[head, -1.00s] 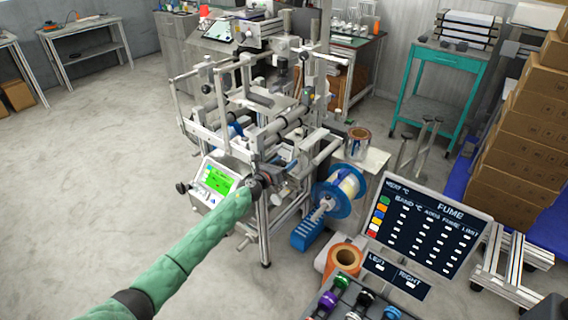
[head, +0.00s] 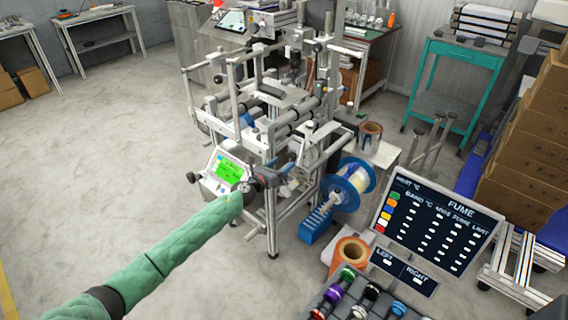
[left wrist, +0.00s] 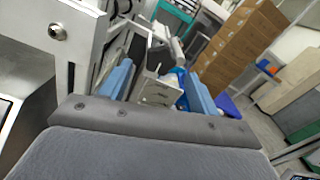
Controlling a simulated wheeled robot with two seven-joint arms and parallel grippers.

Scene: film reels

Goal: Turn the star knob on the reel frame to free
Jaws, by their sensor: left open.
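The reel frame (head: 272,215) is a light metal stand with bars and rollers in the middle of the head view. My left gripper (head: 284,168) is at its front, just right of the green-lit display. In the left wrist view its two blue fingers stand apart, so the gripper (left wrist: 158,88) is open. A dark part (left wrist: 159,58) shows beyond and between the fingers; I cannot tell whether it is the star knob or whether it is touched. I cannot pick out the star knob surely in the head view. My right gripper is not in view.
A display box (head: 229,170) with a black knob (head: 192,177) sits left of the gripper. A blue reel (head: 338,193) is to the right. An orange roll (head: 350,253) and a FUME board (head: 437,228) stand nearer. The floor at left is clear.

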